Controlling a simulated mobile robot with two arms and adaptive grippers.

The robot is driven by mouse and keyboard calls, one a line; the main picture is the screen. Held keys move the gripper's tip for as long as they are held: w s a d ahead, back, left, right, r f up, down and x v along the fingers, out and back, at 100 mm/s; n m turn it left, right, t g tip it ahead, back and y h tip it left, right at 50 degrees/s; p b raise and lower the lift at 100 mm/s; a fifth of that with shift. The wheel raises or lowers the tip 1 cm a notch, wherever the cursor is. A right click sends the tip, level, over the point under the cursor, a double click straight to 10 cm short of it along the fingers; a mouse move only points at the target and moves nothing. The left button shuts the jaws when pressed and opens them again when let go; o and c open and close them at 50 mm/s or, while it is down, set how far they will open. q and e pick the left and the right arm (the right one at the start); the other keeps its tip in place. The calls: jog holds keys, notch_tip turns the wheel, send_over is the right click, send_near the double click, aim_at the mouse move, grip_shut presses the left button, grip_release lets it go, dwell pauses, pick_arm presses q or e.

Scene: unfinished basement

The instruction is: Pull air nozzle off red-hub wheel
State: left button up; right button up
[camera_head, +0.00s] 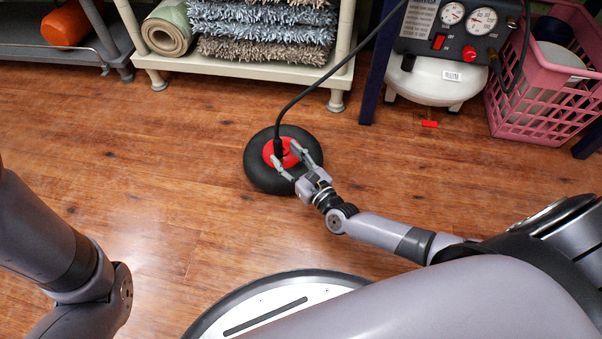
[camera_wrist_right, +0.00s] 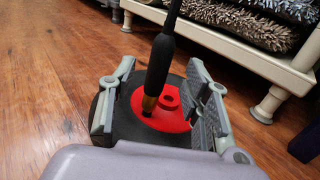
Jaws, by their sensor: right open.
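The red-hub wheel (camera_head: 258,178) lies flat on the wooden floor, a black tyre around a red hub (camera_head: 290,160). The black air nozzle (camera_head: 278,148) stands upright at the hub, its hose running up to the right. In the right wrist view the nozzle (camera_wrist_right: 160,68) has a brass tip that meets the red hub (camera_wrist_right: 172,118). My right gripper (camera_head: 291,162) is open over the wheel; its fingers (camera_wrist_right: 160,98) are on either side of the nozzle, apart from it. The left gripper is out of view; only my left arm shows.
A white compressor (camera_head: 432,80) with gauges stands at the back right, beside a pink basket (camera_head: 530,110). A cream shelf (camera_head: 240,68) with rugs is behind the wheel. The hose (camera_head: 335,68) arcs past the shelf's front. The floor left of the wheel is clear.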

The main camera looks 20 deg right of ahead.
aim_at(281, 149)
jog(key=shift+b+x, duration=0.65)
jog(key=shift+x, duration=1.65)
jog(key=shift+c, duration=0.5)
grip_shut()
